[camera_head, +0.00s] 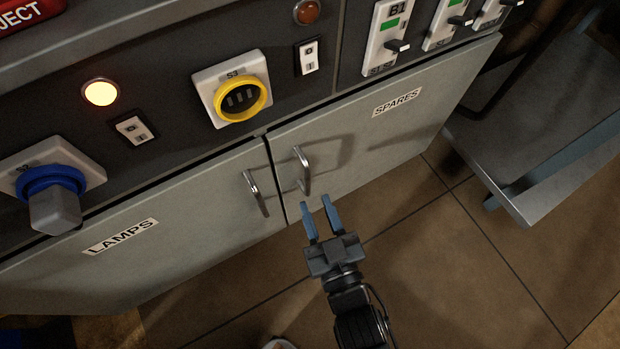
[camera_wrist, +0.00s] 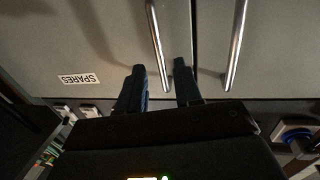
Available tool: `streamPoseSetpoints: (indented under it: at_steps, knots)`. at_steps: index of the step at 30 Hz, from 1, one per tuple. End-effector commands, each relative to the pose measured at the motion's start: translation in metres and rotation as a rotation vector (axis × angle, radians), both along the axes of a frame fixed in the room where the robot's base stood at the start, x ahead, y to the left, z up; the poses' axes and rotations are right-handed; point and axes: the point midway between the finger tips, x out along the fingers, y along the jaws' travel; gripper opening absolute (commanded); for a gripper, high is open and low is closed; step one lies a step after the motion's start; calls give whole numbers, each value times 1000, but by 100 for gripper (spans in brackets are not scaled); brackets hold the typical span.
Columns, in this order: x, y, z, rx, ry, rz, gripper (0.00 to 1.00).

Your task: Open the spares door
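The grey spares door (camera_head: 375,145) carries a SPARES label (camera_head: 397,102) and stands closed beside the lamps door. Its curved metal handle (camera_head: 304,170) is near its left edge. My gripper (camera_head: 317,210) is open, with its two blue fingers pointing at the lower end of this handle. In the wrist view, which is upside down, the spares handle (camera_wrist: 158,45) lines up between the two fingertips (camera_wrist: 159,68). I cannot tell whether the fingers reach around it; nothing appears gripped.
The lamps door (camera_head: 165,235) with its own handle (camera_head: 256,193) is close on the left. A panel with switches and a yellow-ringed knob (camera_head: 240,100) is above. A grey cart (camera_head: 545,160) stands at the right. Tiled floor (camera_head: 450,270) in front is clear.

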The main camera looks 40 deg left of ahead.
Motion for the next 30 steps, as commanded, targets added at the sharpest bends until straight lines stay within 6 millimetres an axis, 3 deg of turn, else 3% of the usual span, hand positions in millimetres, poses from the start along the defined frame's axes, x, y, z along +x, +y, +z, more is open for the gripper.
streamPoseSetpoints:
  at_steps: [6, 12, 28, 30]
  knots:
    - [18, 29, -2, 3, -1, 2, 34]
    - [30, 47, -1, -1, -1, 2, 34]
    - [38, 56, 0, -1, 0, -2, 34]
    - [38, 56, 0, -1, 0, -1, 28]
